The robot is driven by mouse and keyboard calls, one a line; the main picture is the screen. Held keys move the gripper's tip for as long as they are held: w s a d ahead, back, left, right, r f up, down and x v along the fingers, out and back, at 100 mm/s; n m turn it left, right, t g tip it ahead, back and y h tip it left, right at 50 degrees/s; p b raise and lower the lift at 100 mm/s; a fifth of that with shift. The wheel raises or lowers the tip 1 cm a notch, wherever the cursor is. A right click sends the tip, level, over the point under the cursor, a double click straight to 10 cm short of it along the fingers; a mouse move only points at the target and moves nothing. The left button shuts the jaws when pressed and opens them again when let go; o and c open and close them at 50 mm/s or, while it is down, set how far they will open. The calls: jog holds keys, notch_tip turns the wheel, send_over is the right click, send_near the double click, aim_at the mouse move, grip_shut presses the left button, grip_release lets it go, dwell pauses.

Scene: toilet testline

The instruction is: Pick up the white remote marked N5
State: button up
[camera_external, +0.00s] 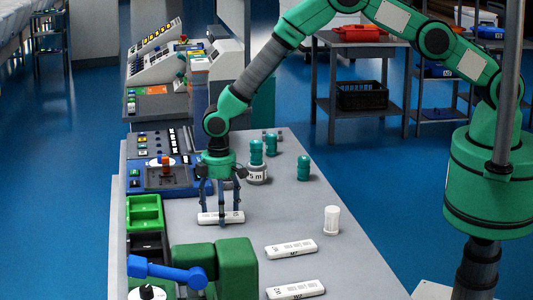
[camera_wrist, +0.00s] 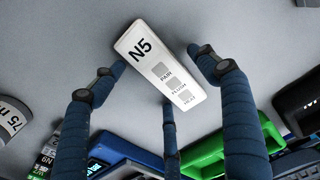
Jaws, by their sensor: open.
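The white remote marked N5 (camera_wrist: 150,50) lies face up on the grey table, tilted in the wrist view, with its label readable. In the external view the same remote (camera_external: 213,219) lies crosswise at the table's left side, partly hidden by fingers. My gripper (camera_external: 220,212) points down over it, open. In the wrist view my gripper (camera_wrist: 156,62) has blue fingers on both sides of the remote and a third below it. I cannot tell whether any finger touches it. Two similar white remotes, a nearer one (camera_external: 295,290) and a middle one (camera_external: 291,249), lie to the right.
A white cylinder (camera_external: 331,220) stands at right. Teal bottles (camera_external: 303,168) and a white container marked 5 m (camera_external: 258,175) stand behind my gripper.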

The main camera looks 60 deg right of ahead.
jog(key=c, duration=1.3)
jog(key=shift+r, duration=0.1)
jog(key=shift+r, duration=1.7)
jog(key=s+d, duration=0.3)
jog(key=s, duration=0.1)
jog(key=s+d+r, duration=0.1)
jog(key=s+d, duration=0.1)
jog(key=s, duration=0.3)
jog(key=s+d, duration=0.3)
jog(key=s, duration=0.1)
jog(key=shift+s+d+r, duration=0.2)
jog(key=shift+s+d, duration=0.05)
jog(key=shift+d, duration=0.05)
jog(key=shift+c, duration=0.2)
